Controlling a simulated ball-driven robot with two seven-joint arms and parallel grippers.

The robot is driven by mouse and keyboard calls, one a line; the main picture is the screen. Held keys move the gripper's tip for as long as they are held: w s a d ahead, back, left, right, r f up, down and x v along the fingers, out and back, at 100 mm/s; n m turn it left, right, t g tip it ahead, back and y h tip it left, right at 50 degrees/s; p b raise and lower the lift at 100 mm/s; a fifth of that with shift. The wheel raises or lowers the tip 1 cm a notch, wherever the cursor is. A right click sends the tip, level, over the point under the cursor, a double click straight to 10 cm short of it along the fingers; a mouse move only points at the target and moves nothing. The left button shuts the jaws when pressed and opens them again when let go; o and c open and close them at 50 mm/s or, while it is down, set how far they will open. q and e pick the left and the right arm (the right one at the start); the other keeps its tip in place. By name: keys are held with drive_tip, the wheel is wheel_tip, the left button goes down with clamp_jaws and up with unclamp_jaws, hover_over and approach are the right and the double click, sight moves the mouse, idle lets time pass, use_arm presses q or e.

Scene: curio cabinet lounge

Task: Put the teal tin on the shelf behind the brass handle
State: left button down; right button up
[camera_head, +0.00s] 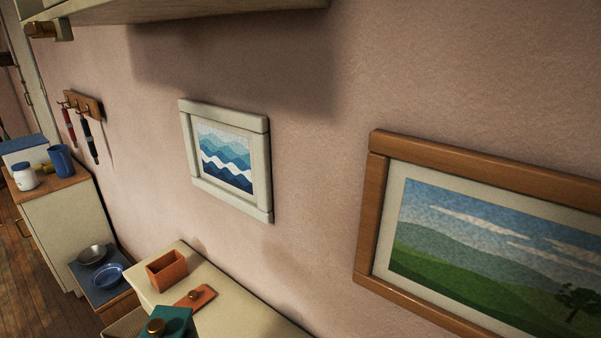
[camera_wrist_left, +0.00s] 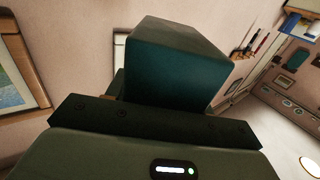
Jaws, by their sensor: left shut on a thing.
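The teal tin (camera_wrist_left: 175,72) fills the middle of the left wrist view. My left gripper (camera_wrist_left: 160,112) is shut on it; its fingers are largely hidden. In the head view a teal block with a round brass knob, which looks like the same tin (camera_head: 180,319), shows at the bottom edge, cut off by the frame. A brass-coloured handle (camera_head: 48,30) is at the top left, by the pale overhead shelf or cabinet (camera_head: 190,12). I see only its underside and edge, so its inside is hidden. My right gripper is not in view.
A cream table (camera_head: 232,303) holds an open orange box (camera_head: 167,270) and its flat lid (camera_head: 195,297). A wave picture (camera_head: 225,160) and a landscape picture (camera_head: 480,260) hang on the wall. A pale cabinet (camera_head: 62,220) with a blue mug (camera_head: 60,160) stands left.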

use_arm(q)
drive_tip(key=shift+s+a+f+y, duration=0.25)
drive_tip(key=shift+s+y, duration=0.15)
drive_tip(key=shift+y, duration=0.1)
drive_tip(key=shift+s+f, duration=0.3)
drive_tip(key=shift+f, duration=0.15)
drive_tip(key=shift+r, duration=0.1)
drive_tip(key=shift+w+r, duration=0.25)
drive_tip(key=shift+r, duration=0.05)
drive_tip(key=w+d+m+h, duration=0.1)
drive_tip(key=w+d+h, duration=0.1)
drive_tip(key=h, duration=0.1)
drive_tip(key=shift+w+d+r+m, duration=0.2)
drive_tip(key=shift+w+r+m, duration=0.05)
drive_tip(key=shift+r+m, duration=0.15)
drive_tip(key=w+d+f+m+g+h, duration=0.1)
drive_tip(key=d+f+m+g+h, duration=0.2)
drive_tip(key=f+m+h, duration=0.2)
wheel_tip(320, 180, down, 3)
drive_tip(key=h, duration=0.3)
drive_tip(key=shift+g, duration=0.4)
